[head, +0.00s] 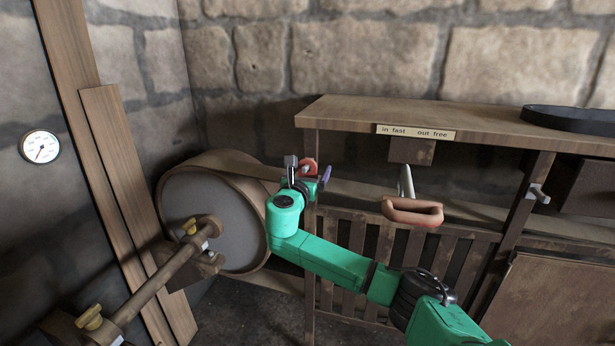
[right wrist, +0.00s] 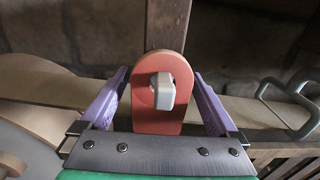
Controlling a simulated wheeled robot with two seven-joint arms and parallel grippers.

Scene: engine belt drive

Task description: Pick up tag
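The red tag (right wrist: 145,122) has a rounded top and a hole. It hangs upright on a pale peg (right wrist: 162,92) that comes through the hole, against a wooden post. The tag (head: 309,164) shows small in the head view at the post's upper left end. My right gripper (right wrist: 160,78) has its purple fingers apart, one on each side of the tag, with a gap visible on both sides. In the head view my right gripper (head: 313,174) is at the post, partly hidden by its own wrist. My left gripper is not in view.
A wooden bench frame (head: 460,115) carries a sign (head: 415,132) reading "in fast out free". A lever with a reddish-brown handle (head: 412,213) hangs under it. A large drum with a belt (head: 210,215) stands left, beside a shaft (head: 145,290). A dial (head: 40,146) is on the wall.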

